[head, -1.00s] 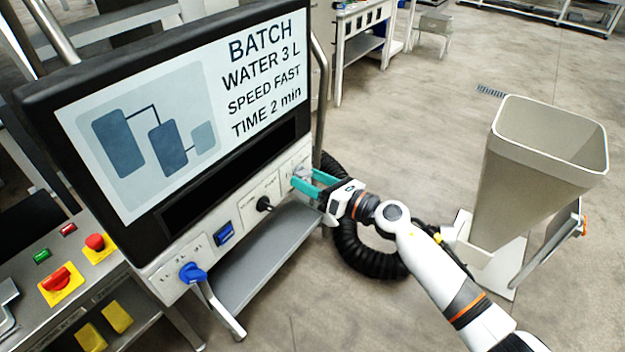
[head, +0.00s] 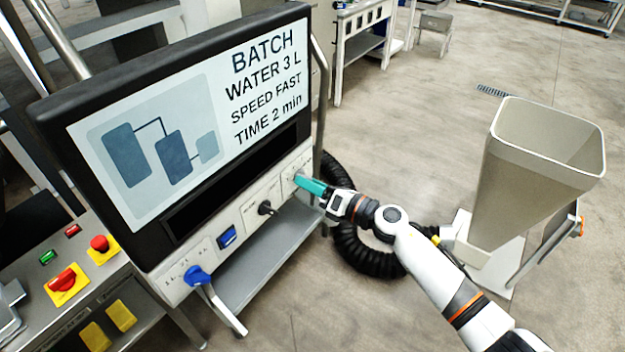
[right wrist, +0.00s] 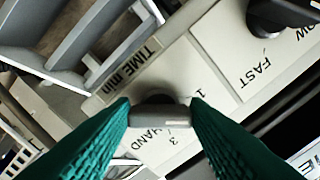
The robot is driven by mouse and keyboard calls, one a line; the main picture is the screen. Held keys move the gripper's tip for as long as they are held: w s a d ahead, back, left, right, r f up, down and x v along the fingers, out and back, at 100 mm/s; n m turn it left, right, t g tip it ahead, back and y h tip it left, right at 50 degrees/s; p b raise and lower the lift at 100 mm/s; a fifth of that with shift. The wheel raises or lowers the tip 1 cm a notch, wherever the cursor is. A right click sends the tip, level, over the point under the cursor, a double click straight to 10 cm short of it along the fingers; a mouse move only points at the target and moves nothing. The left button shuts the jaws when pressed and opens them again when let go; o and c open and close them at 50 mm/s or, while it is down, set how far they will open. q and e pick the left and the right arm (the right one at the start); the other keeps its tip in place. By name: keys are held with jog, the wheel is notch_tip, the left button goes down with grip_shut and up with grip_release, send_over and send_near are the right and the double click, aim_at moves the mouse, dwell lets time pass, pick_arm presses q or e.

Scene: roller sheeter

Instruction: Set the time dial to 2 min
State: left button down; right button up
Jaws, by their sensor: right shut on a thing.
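The time dial (right wrist: 160,113) is a grey knob on a white panel plate printed "TIME min", with "1", "3" and "HAND" readable around it. My right gripper (head: 306,184), with teal fingers, is at the right end of the panel's control strip. In the right wrist view its fingers are on either side of the knob, shut on it. In the head view the fingers hide the dial. The knob's pointer cannot be made out. The screen (head: 160,125) reads "BATCH, WATER 3 L, SPEED FAST, TIME 2 min". My left gripper is out of view.
A black speed knob (head: 266,208), a blue switch (head: 227,236) and a blue water knob (head: 197,276) sit left of the dial. A black hose (head: 350,250) lies beneath my right arm. A beige hopper (head: 530,190) stands at the right.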

jog(key=m+p, duration=0.2)
jog(key=m, duration=0.2)
jog(key=shift+m, duration=0.4)
dwell(0.4)
jog(key=o, duration=1)
jog(key=shift+s, duration=0.1)
jog(key=b+v, duration=0.2)
jog(key=v, duration=1)
jog(key=shift+b, duration=0.3)
